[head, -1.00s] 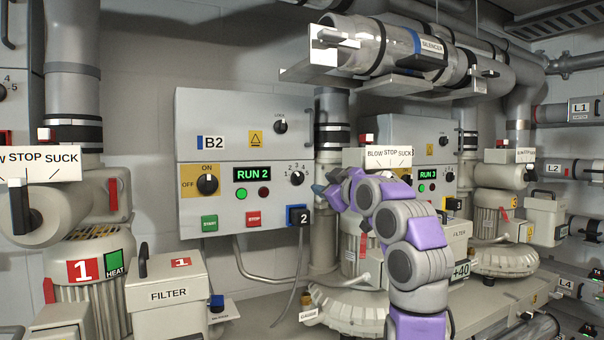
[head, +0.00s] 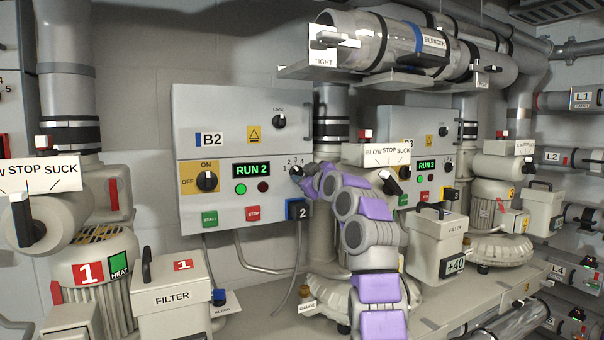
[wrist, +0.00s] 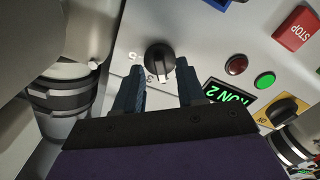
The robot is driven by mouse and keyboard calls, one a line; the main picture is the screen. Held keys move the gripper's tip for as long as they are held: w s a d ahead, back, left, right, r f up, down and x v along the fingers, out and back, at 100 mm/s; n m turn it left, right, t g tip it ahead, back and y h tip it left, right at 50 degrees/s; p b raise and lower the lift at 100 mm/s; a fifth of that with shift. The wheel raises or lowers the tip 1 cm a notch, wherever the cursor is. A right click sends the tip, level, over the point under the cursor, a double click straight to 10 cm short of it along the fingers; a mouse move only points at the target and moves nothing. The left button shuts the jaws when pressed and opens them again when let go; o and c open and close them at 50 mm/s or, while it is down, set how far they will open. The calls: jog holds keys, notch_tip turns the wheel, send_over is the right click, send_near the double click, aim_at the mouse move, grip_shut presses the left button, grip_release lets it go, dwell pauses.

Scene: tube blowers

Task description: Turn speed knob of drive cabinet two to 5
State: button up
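Drive cabinet two (head: 225,112) is the light grey box marked B2, with a lit green RUN 2 display (head: 251,169). Its black speed knob (head: 297,172) sits right of the display, beside a printed number scale. My gripper (head: 309,176) is at the knob's right side and hides part of the scale. In the wrist view the knob (wrist: 159,56) lies just beyond and between the two blue fingertips (wrist: 160,66), which are open with gaps around it. The 5 and 3 show left of and below the knob there. Its pale pointer mark appears to point downward, toward the low numbers.
The OFF/ON switch (head: 207,181), green START button (head: 209,218), red STOP button (head: 253,213) and blue plug marked 2 (head: 297,210) are on the same panel.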

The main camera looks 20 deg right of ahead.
jog(key=shift+w, duration=0.6)
jog(key=shift+c, duration=0.3)
grip_shut()
